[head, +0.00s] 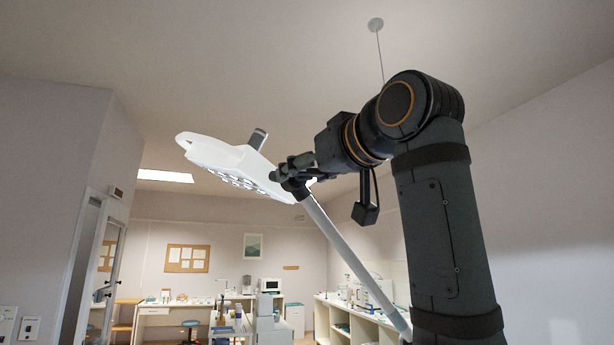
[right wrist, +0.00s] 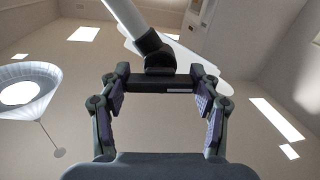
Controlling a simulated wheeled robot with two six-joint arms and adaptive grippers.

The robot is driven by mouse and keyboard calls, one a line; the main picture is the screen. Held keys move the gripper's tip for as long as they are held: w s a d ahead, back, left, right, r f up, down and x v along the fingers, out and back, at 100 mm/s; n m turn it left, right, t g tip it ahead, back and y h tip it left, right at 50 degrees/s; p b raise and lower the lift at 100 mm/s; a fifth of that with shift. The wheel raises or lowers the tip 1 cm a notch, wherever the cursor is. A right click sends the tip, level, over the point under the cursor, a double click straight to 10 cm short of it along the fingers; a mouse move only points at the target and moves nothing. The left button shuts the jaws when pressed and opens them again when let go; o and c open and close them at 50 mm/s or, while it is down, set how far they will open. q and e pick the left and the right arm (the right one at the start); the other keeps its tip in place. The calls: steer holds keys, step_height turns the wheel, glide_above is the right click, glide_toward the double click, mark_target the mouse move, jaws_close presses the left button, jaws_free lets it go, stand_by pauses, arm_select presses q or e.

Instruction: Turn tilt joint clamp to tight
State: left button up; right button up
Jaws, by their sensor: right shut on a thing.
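A white lamp head (head: 222,160) with several light cells underneath and a dark grip on top is held up on a slanted white pole (head: 350,262). The dark tilt joint sits where the pole meets the head, and it shows in the right wrist view (right wrist: 156,54). The tilt joint clamp (right wrist: 150,84) is a dark crosswise bar with a pale strip. My right gripper (head: 290,173) is at the joint, its two fingers on either end of this bar, shut on it. The gripper hides much of the joint in the head view. My left gripper is not in view.
A round ceiling fitting (head: 376,24) with a thin cord hangs above my right arm. A conical lampshade (right wrist: 28,88) shows at the left of the wrist view. Benches (head: 170,306) with lab items stand far below at the back. Air left of the lamp head is clear.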

steer(key=shift+r+n, duration=0.1)
steer(key=shift+n, duration=0.7)
steer(key=o, duration=1.2)
steer(key=shift+c, duration=0.2)
steer(key=v, duration=1.2)
steer(key=shift+d, duration=0.1)
